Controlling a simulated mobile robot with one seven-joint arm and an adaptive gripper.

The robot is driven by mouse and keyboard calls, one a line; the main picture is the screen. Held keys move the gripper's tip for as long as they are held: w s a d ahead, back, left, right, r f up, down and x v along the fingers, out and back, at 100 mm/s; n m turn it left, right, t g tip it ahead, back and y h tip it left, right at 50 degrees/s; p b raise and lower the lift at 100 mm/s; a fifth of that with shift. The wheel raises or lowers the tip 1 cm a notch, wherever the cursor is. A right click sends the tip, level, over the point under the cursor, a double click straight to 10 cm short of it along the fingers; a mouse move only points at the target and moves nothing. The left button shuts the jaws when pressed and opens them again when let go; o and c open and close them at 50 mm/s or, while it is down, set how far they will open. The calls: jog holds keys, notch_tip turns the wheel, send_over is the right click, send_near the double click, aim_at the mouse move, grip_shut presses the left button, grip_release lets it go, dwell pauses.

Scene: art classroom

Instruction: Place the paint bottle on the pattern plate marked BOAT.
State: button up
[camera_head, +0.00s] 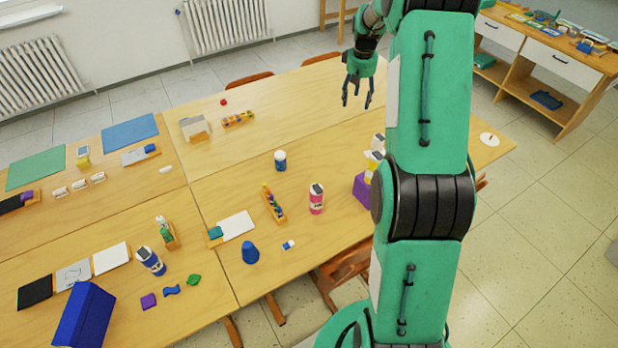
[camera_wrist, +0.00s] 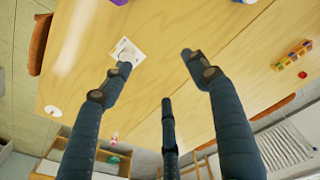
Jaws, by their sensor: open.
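Two paint bottles stand upright on the tables in the head view: a pink one (camera_head: 316,199) at the middle and a dark blue one (camera_head: 151,262) at the lower left. Which one is meant, I cannot tell. Flat plates lie at the lower left: a grey one with faint marks (camera_head: 74,275), a white one (camera_head: 111,257) and a black one (camera_head: 35,292). Another white plate (camera_head: 238,225) lies left of the pink bottle. No BOAT mark is readable. My gripper (camera_head: 357,101) is open and empty, above the far table end; its spread fingers show in the wrist view (camera_wrist: 157,68).
A small blue-and-white jar (camera_head: 280,160) and a peg rack (camera_head: 273,202) stand near the pink bottle. A blue cone (camera_head: 250,252) and a large blue block (camera_head: 85,315) stand nearer. A purple block (camera_head: 362,188) is partly hidden by my arm. The far tabletop is mostly clear.

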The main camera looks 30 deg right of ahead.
jog(key=s+a+r+t, duration=0.1)
jog(key=s+a+r, duration=0.5)
jog(key=a+r, duration=0.55)
jog(key=s+a+r+t, duration=0.1)
jog(key=s+a+r, duration=0.7)
jog(key=a, duration=0.6)
jog(key=s+a+r+n+t, duration=0.1)
jog(key=s+a, duration=0.8)
jog(key=s, duration=0.4)
jog(key=s+a+r+t, duration=0.1)
jog(key=s+a, duration=0.8)
jog(key=s, duration=0.4)
jog(key=shift+a+n+t+y, duration=0.15)
jog(key=shift+n+t+y, duration=0.15)
jog(key=shift+n, duration=0.1)
jog(key=shift+s, duration=0.1)
notch_tip(320, 180, down, 5)
jog(key=b, duration=0.5)
jog(key=shift+f, duration=0.1)
